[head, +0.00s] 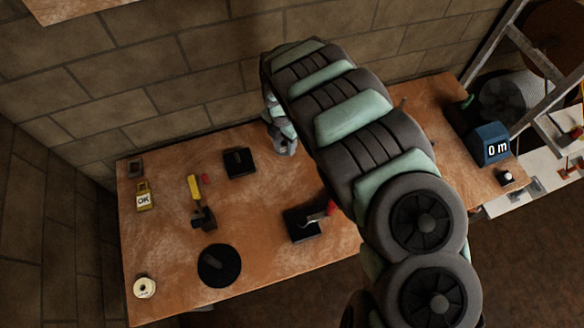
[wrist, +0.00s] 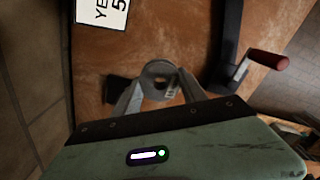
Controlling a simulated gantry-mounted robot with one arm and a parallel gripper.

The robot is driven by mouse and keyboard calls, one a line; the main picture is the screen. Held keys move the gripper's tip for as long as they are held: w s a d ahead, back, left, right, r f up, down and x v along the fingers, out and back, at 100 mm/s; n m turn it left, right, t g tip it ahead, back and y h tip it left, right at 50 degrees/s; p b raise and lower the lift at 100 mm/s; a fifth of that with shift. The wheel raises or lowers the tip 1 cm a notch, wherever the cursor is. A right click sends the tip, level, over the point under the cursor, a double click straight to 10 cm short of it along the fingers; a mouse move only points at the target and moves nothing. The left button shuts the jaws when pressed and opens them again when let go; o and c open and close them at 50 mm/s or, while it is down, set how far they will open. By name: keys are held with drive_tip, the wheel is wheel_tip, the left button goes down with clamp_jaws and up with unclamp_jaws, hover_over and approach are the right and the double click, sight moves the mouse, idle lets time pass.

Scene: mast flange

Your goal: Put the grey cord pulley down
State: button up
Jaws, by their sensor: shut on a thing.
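In the wrist view the grey cord pulley (wrist: 159,72), a rounded piece with a hole, sits between the two grey fingers of my gripper (wrist: 160,84). My gripper is shut on it, over the brown tabletop (wrist: 195,40). I cannot tell whether the pulley touches the table. In the head view my gripper (head: 284,146) shows beside my arm at the table's back part, and the pulley is too small to make out there.
A black block with a red-handled crank (head: 302,224) stands nearby; its red handle (wrist: 268,60) shows in the wrist view. Left are a black box (head: 239,162), a yellow-handled tool (head: 196,190), a black disc (head: 219,265), a white roll (head: 144,287) and an OK tag (head: 144,200).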

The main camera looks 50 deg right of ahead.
hover_over(285, 172)
wheel_tip(285, 172, down, 13)
drive_tip(key=shift+f, duration=0.15)
drive_tip(key=shift+w+f, duration=0.1)
drive_tip(key=shift+f, duration=0.8)
drive_tip(key=shift+d+f, duration=0.1)
drive_tip(key=shift+f, duration=0.45)
drive_tip(key=shift+f, duration=0.15)
drive_tip(key=o, duration=1.4)
drive_tip(key=shift+r, duration=6.2)
